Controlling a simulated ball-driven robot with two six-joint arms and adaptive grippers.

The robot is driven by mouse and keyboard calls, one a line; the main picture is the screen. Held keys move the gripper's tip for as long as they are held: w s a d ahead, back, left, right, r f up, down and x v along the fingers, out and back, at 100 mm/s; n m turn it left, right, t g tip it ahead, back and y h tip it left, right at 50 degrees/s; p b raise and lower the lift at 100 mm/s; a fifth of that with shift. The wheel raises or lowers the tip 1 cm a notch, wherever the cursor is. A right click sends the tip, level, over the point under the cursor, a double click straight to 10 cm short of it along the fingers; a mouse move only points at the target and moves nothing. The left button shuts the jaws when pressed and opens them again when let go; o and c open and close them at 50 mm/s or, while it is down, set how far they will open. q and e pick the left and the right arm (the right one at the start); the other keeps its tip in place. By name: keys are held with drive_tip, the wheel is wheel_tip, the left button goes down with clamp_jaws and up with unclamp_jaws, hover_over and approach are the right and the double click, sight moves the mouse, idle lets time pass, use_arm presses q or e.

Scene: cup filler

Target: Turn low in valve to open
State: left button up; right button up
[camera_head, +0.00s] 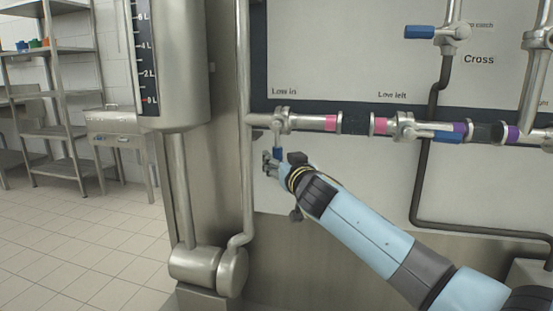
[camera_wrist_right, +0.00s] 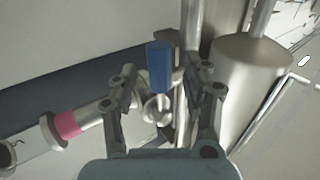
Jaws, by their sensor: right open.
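The low in valve (camera_head: 282,121) is a metal fitting on the horizontal pipe, under the "Low in" label. Its blue handle (camera_head: 278,152) points straight down, across the pipe. My right gripper (camera_head: 270,163) is open just below and beside the handle in the head view. In the right wrist view, the blue handle (camera_wrist_right: 159,67) shows between the two spread fingers of my right gripper (camera_wrist_right: 158,88), apparently apart from both. My left gripper is not in view.
The low left valve (camera_head: 404,127) has its blue handle lying along the pipe. A vertical pipe (camera_head: 244,90) and a steel tank (camera_head: 180,60) with a level scale stand left of the gripper. A dark pipe (camera_head: 421,180) runs down the panel at right.

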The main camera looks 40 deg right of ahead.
drive_tip(key=shift+x, duration=1.3)
clamp_jaws()
drive_tip(key=shift+f, duration=0.1)
